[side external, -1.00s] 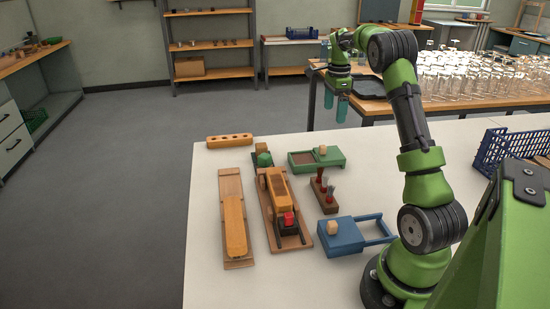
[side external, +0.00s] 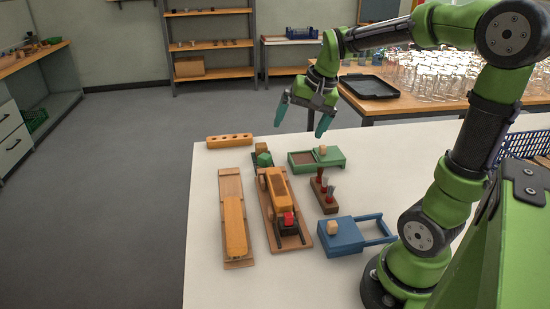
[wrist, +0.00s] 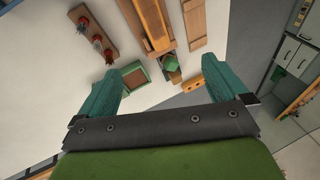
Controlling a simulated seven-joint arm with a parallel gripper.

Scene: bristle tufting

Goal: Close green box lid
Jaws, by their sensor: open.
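The green box (side external: 296,168) stands near the far edge of the white table. Its green lid (side external: 334,156) is slid to the right and bears a pale wooden knob (side external: 322,150); the brown inside shows at the left. My gripper (side external: 302,122) is open and empty, raised above the far table edge near the green box, fingers pointing down. In the wrist view my two teal fingers (wrist: 160,68) are spread wide. There the green box (wrist: 136,80) shows partly, beside the left finger, which seems to cover the lid side.
A blue box (side external: 345,237) with a knob and a rack of red-based tufts (side external: 324,194) stand nearer. A drilled block (side external: 229,141) lies at the far left.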

